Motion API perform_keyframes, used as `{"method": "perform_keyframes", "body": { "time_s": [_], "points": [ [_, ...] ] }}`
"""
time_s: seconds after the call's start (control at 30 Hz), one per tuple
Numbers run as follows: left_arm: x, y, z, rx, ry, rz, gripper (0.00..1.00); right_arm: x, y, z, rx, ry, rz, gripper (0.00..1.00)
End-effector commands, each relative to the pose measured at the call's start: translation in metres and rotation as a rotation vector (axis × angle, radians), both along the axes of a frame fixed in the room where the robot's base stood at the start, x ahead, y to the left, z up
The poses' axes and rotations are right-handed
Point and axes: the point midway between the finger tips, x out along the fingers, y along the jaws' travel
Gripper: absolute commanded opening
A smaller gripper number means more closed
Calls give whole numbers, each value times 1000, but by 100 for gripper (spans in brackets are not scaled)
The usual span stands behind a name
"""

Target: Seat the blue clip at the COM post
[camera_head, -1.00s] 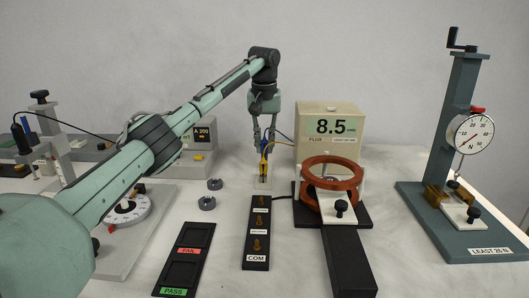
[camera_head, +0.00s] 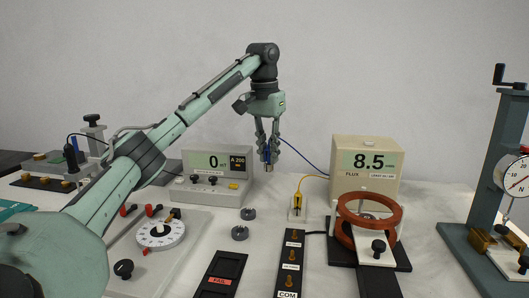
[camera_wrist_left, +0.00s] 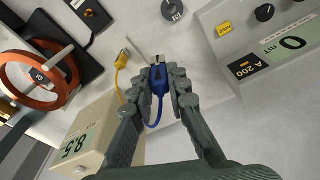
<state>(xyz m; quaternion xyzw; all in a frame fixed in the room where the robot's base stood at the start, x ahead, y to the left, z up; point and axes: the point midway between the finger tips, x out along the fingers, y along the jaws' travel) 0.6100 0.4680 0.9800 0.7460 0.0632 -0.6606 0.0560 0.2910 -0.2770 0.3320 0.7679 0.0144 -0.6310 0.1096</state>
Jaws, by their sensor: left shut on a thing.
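My left gripper (camera_head: 268,158) is shut on the blue clip (camera_head: 267,150) and holds it in the air. In the left wrist view the blue clip (camera_wrist_left: 158,78) sits between the fingertips, its metal jaw pointing away and its blue cable trailing back. The black post strip (camera_head: 283,270) lies below and in front of the gripper, with brass posts along it. The COM label (camera_head: 288,294) is at its near end, and the COM post (camera_head: 289,279) stands just behind that label. My right gripper is not in view.
The yellow clip (camera_head: 298,199) stands in a pale holder right of my gripper. The flux meter (camera_head: 366,145) reads 8.5, with a copper coil (camera_head: 370,222) before it. The other meter (camera_head: 213,163) reads 0. Two dark rings (camera_head: 240,233) and a PASS/FAIL tray (camera_head: 218,272) lie left of the strip.

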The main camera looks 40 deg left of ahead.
Motion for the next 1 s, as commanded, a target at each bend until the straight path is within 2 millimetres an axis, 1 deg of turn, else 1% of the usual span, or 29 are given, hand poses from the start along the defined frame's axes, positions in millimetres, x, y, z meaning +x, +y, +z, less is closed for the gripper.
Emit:
{"method": "perform_keyframes", "body": {
  "time_s": [0.03, 0.17, 0.2, 0.27, 0.3, 0.37, 0.4, 0.5, 0.6, 0.7, 0.8, 1.0],
  "points": [
    [-5, -17, -1, 5, 0, -139, 0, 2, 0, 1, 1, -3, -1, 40],
    [-28, -66, -4, 5, 2, -571, 0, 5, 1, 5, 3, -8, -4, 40],
    [-37, -81, -6, 5, 3, -706, 0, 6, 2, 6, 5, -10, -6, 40],
    [-53, -103, -11, 5, 3, -908, 0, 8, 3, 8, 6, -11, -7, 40],
    [-65, -117, -13, 5, 3, -1042, 0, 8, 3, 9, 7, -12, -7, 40],
    [-84, -136, -18, 5, 2, -1234, 0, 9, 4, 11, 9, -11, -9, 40],
    [-96, -148, -22, 3, 4, -1353, 0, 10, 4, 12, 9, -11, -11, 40],
    [-126, -170, -31, 3, 2, -1608, 0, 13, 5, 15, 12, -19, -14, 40],
    [-149, -185, -37, 3, 0, -1795, 0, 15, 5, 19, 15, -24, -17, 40],
    [-164, -194, -41, 2, -1, -1911, 0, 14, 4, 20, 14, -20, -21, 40],
    [-171, -198, -43, 3, -3, -1965, 0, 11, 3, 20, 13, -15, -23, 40],
    [-173, -199, -43, 3, -4, -1978, 0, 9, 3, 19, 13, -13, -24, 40]
  ]
}}
